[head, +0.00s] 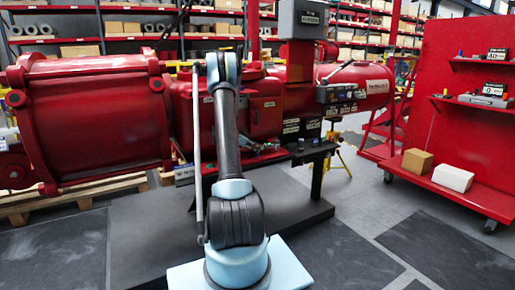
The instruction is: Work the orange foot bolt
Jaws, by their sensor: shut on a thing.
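The red valve actuator (95,118) lies across the view, with a big ribbed cylinder at left and a housing (262,105) in the middle. It continues into a narrower red cylinder (365,85) at right. I cannot make out the orange foot bolt; the actuator's lower middle is partly hidden behind my arm. My arm rises from the front middle towards the actuator, and its upper end covers the area behind it. My gripper does not show. A thin pale rod (198,150) stands nearly upright just left of my arm; I cannot tell what holds it.
A dark stand (305,210) is under the actuator, with a wooden pallet (85,197) at left. A red wheeled rack (462,120) at right holds a tan box (417,162) and a white box (453,177). The grey floor between stand and rack is clear. Loaded shelves fill the back.

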